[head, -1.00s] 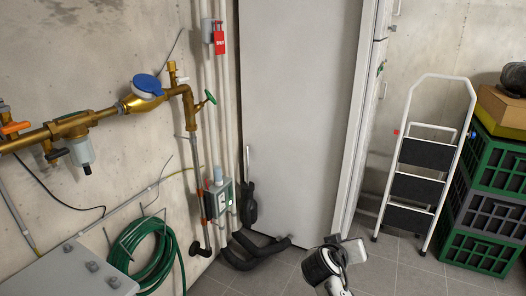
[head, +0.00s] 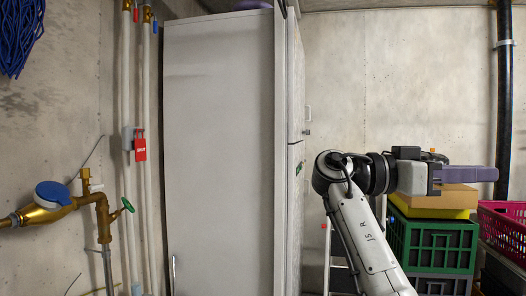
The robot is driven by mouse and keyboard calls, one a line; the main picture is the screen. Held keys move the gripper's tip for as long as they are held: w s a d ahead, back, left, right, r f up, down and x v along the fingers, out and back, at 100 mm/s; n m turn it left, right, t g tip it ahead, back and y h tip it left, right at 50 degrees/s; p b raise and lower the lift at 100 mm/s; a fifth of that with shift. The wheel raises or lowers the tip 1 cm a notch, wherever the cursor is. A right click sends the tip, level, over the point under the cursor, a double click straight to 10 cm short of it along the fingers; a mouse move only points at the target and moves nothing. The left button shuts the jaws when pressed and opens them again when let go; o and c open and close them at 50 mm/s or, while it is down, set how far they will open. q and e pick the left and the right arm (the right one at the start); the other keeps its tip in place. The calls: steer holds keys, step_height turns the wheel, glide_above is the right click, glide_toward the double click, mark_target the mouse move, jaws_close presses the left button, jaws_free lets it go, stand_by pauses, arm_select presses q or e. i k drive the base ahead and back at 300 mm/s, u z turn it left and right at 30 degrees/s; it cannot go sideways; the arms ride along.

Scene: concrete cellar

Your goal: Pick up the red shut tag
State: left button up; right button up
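The red shut tag (head: 140,147) with white lettering hangs upright on the right one of two white vertical pipes (head: 127,80), against the left wall. Nothing touches it except its mount at the pipe. My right gripper (head: 490,174) is raised far to the right of the tag, pointing right, away from it. Its fingers show side-on as one grey-purple shape, so I cannot tell whether they are open or shut. My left gripper is out of view.
A tall pale cabinet (head: 220,150) stands right of the pipes. Brass plumbing with a blue cap (head: 53,194) and a green-handled valve (head: 127,205) lies below left of the tag. A green crate (head: 432,245) and a pink crate (head: 510,226) stand at right. A blue bundle (head: 18,35) hangs top left.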

mark_target(140, 151)
steer(key=z, duration=0.7)
steer(key=i, duration=2.25)
steer(key=u, duration=3.35)
steer(key=i, duration=1.05)
steer(key=z, duration=0.15)
